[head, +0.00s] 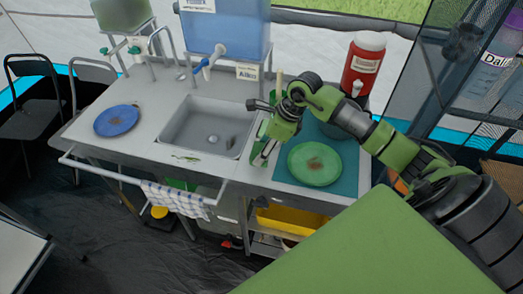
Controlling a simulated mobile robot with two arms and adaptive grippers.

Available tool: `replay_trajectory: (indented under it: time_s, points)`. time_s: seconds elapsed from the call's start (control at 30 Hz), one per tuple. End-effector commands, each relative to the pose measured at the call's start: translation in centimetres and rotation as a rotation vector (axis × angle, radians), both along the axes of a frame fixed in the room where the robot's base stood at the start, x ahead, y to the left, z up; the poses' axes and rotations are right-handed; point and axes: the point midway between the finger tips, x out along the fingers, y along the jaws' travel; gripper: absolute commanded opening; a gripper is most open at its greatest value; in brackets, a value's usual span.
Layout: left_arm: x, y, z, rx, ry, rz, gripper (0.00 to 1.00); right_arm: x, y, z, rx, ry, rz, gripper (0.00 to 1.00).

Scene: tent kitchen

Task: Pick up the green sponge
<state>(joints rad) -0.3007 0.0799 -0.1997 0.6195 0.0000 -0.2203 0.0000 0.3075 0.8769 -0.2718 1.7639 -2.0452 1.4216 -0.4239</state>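No object can be identified with certainty as the green sponge. A small dark greenish item (231,142) lies in the sink (188,125), on the right side of its basin. A small flat green item (187,157) lies on the counter at the sink's front edge. My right gripper (263,156) points down over the counter strip between the sink and the green plate (314,164). Green and pale parts show around its fingers; I cannot tell whether it holds something. My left gripper is not in view.
A blue plate (117,121) lies left of the sink. The green plate rests on a teal mat (343,183). A blue water tank (232,38) and a red drink cooler (363,66) stand behind. A towel (175,198) hangs on the front rail (110,176).

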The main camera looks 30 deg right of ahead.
Motion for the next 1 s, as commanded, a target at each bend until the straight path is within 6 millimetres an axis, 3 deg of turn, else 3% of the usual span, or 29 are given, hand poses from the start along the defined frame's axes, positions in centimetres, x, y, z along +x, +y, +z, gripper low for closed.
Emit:
replay_trajectory:
  time_s: [0.03, 0.2, 0.27, 0.5, 1.0]
  points:
    - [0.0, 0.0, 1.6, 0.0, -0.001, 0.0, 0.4, -1.1, -0.1, 1.7, -0.006, 0.004, 0.004, 0.41]
    - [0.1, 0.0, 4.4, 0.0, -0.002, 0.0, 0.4, -4.8, 0.1, 6.1, -0.008, 0.006, 0.006, 0.41]
    - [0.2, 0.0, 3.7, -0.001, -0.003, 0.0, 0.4, -6.0, 0.1, 5.6, -0.005, 0.007, 0.003, 0.41]
    - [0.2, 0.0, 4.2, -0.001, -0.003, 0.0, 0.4, -9.4, 0.4, 7.2, -0.004, 0.008, 0.004, 0.41]
    - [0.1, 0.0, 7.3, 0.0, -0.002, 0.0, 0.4, -12.9, 0.5, 9.0, 0.0, 0.004, 0.0, 0.41]
